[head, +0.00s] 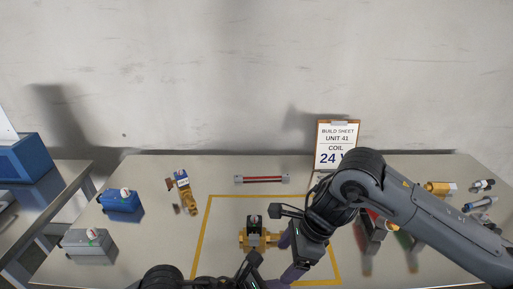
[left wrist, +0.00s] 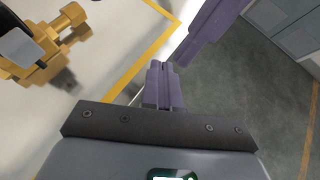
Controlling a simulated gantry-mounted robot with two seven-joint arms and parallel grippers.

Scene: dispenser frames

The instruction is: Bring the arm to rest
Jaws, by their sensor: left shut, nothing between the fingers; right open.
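My right arm comes in from the right in the head view. Its open gripper (head: 290,256) has purple fingers and stands beside the brass valve, with nothing seen between them. My left gripper's purple fingers (left wrist: 163,72) are shut and empty in the left wrist view, close to a purple finger of my right gripper (left wrist: 208,28). The brass valve (head: 256,240) stands inside the yellow outline with a dark coil (head: 254,222) on top. Part of the valve also shows at upper left in the left wrist view (left wrist: 55,45), apart from the left fingers.
A build sheet (head: 337,146) reading "COIL 24" stands at the back, partly hidden by my right arm. A blue box (head: 122,205), a grey box (head: 88,243) and a brass part (head: 186,192) stand left. A red-and-grey bar (head: 262,179) lies behind. Brass and grey fittings (head: 440,188) lie right.

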